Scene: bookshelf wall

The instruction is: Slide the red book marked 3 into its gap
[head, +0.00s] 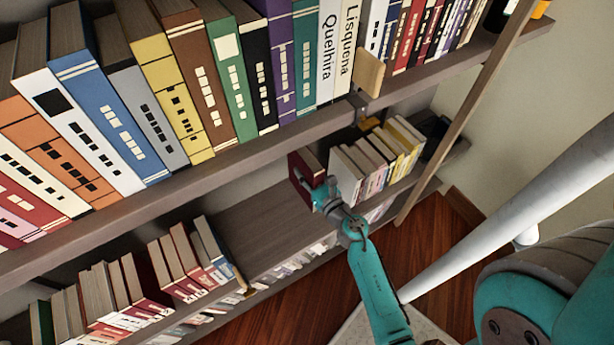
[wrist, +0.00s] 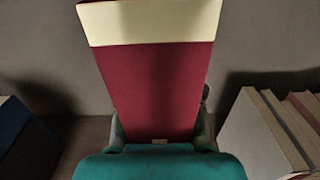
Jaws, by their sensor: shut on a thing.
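A red book (head: 305,168) is held upright over the lower shelf (head: 262,212), close to the left of the right-hand row of books. My gripper (head: 322,192) is shut on it. In the wrist view the red book (wrist: 160,85) stands between my fingers (wrist: 160,132), with a cream band at its top. No number 3 is legible on it. A wide stretch of bare shelf lies to the left of the book. In the wrist view a space shows between the book and the white book at the right. I cannot tell if the red book touches the shelf.
A row with a white book (head: 343,175) and yellow books (head: 408,140) stands right of the red book. Another row (head: 130,280) stands left on the same shelf. The upper shelf (head: 215,165) with large books runs above. A wooden post (head: 450,130) rises at the right.

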